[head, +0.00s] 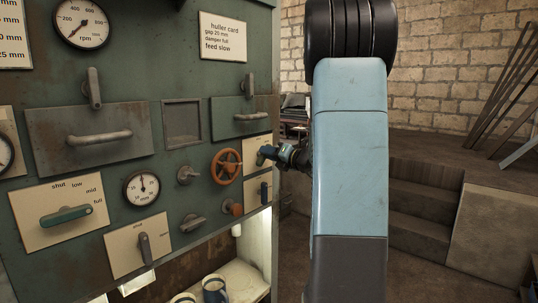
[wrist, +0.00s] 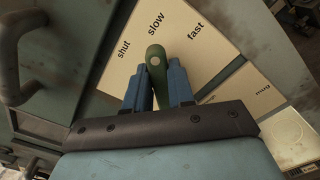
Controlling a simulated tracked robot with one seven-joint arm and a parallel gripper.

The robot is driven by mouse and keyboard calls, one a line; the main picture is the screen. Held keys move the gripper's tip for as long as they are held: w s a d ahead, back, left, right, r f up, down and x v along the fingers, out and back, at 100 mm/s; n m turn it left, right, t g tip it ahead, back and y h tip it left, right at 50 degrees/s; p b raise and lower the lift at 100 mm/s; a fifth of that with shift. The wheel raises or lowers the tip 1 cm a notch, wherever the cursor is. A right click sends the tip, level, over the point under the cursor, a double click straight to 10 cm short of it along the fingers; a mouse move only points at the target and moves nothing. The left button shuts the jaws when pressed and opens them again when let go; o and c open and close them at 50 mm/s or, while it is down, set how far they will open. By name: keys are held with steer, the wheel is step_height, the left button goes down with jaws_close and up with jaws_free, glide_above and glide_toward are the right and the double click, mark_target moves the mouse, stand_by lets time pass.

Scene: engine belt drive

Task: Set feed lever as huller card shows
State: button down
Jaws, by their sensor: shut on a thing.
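The huller card (head: 225,36) at the top of the green panel reads gap 20 mm, damper full, feed slow. The feed plate (wrist: 182,55) carries the words shut, slow and fast. A green lever (wrist: 155,66) stands on this plate, its rounded visible end just below the word slow. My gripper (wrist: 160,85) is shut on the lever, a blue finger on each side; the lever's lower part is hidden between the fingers. In the head view my gripper (head: 266,154) is at the small feed plate (head: 252,143) at the panel's right edge and hides much of it.
An orange handwheel (head: 227,166) sits just left of my gripper. The damper plate (head: 60,212) with a green lever is at lower left, near a small mm dial (head: 142,188). Drawer handles (head: 100,138) stick out from the panel. Stone steps (head: 425,195) are at right.

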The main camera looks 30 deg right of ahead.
steer(key=shift+d, duration=0.2)
steer(key=c, duration=1.3)
jaws_free()
steer(key=o, duration=0.3)
steer(key=shift+a, duration=0.1)
steer(key=v, duration=1.3)
steer(key=shift+s, duration=0.35)
